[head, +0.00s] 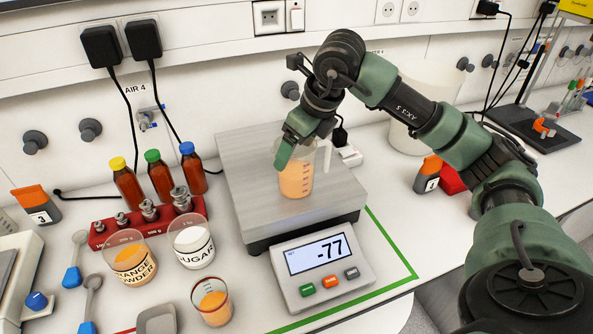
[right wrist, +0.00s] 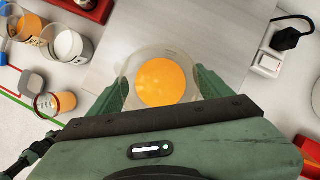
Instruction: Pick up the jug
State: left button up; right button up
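The jug (head: 297,181) is clear with a handle, red marks and orange liquid inside. It is at the metal plate of the scale (head: 250,200); I cannot tell if its base touches the plate. My right gripper (head: 287,150) reaches down over it from above. In the right wrist view its fingers press against opposite sides of the jug (right wrist: 162,82), which is seen from above. In the head view the near finger hides part of the jug's left side. The scale's display (head: 320,255) reads -77. My left gripper is not in view.
Several brown bottles (head: 161,175) stand behind a red weight rack (head: 145,222) at the left. Cups of orange powder (head: 131,262) and sugar (head: 192,245) and a smaller orange cup (head: 212,303) stand in front.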

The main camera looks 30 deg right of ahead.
jog(key=c, duration=1.4)
jog(key=shift+o, duration=0.2)
jog(key=shift+r, duration=0.1)
